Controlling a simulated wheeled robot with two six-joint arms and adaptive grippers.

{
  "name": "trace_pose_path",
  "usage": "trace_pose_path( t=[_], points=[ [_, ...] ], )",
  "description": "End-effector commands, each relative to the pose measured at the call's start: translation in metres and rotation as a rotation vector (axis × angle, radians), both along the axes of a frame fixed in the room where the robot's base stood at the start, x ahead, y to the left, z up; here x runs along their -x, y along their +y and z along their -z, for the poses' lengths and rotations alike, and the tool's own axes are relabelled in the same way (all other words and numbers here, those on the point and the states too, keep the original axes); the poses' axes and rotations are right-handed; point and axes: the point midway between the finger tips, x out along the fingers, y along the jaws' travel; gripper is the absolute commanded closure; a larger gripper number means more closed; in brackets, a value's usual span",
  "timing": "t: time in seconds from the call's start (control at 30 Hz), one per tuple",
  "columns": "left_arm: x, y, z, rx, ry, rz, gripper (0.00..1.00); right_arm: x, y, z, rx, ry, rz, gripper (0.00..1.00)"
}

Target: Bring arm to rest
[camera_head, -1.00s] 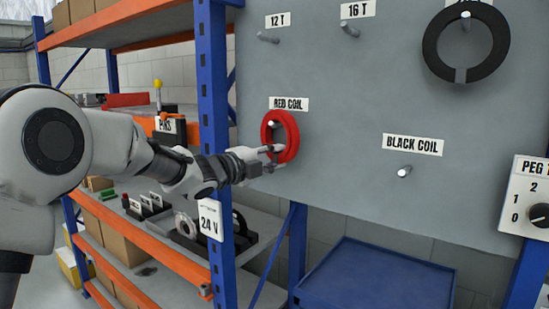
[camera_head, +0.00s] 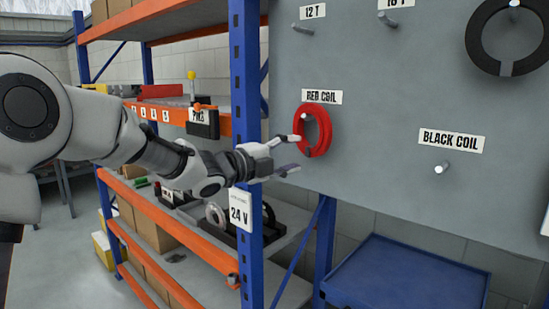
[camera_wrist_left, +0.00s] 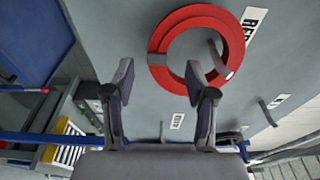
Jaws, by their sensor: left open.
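My left gripper (camera_head: 290,153) is open and empty in the head view, just left of the red coil (camera_head: 325,131). The red coil hangs on a peg under the "RED COIL" label (camera_head: 321,97) on the grey board. In the left wrist view the two fingers of the left gripper (camera_wrist_left: 163,95) are spread apart, and the red coil (camera_wrist_left: 172,40) lies beyond them, around its peg. The fingers appear clear of the coil. My right gripper is not in view.
The grey pegboard (camera_head: 375,90) carries a bare peg (camera_head: 441,167) under "BLACK COIL" and a dark split ring (camera_head: 478,42) at upper right. A blue-posted shelf (camera_head: 246,90) with orange beams stands close behind my left arm. A blue tray (camera_head: 405,280) sits below the board.

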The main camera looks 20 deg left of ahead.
Motion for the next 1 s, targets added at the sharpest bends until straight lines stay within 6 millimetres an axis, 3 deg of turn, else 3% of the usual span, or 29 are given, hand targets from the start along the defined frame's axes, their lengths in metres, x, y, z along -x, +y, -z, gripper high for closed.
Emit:
trace_pose_path(
  t=[0.1, 0.23, 0.47, 0.57, 0.67, 0.77, 0.8, 0.87, 1.0],
  points=[
    [0.027, 0.016, -0.001, 0.006, -0.001, -0.002, 0.44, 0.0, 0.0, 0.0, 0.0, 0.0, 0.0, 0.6],
    [0.048, 0.028, -0.001, 0.005, -0.001, -0.001, 0.44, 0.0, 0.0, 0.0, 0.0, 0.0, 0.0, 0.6],
    [0.056, 0.032, 0.001, 0.0, 0.0, 0.0, 0.44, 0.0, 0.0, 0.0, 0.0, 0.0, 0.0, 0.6],
    [0.052, 0.032, 0.017, -0.001, 0.027, 0.0, 0.44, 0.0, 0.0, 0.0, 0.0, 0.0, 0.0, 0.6],
    [0.039, 0.027, 0.067, -0.015, 0.113, 0.005, 0.44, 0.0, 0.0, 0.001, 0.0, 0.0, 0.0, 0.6],
    [0.033, 0.015, 0.149, -0.041, 0.252, 0.021, 0.44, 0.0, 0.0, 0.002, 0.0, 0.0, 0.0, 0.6],
    [0.035, 0.009, 0.186, -0.047, 0.318, 0.026, 0.44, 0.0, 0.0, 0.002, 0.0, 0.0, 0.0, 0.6],
    [0.042, 0.001, 0.241, -0.044, 0.424, 0.027, 0.44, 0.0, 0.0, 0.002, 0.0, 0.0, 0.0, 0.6],
    [0.082, -0.014, 0.363, 0.001, 0.692, -0.011, 0.44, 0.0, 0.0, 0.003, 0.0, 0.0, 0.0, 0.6]
  ],
)
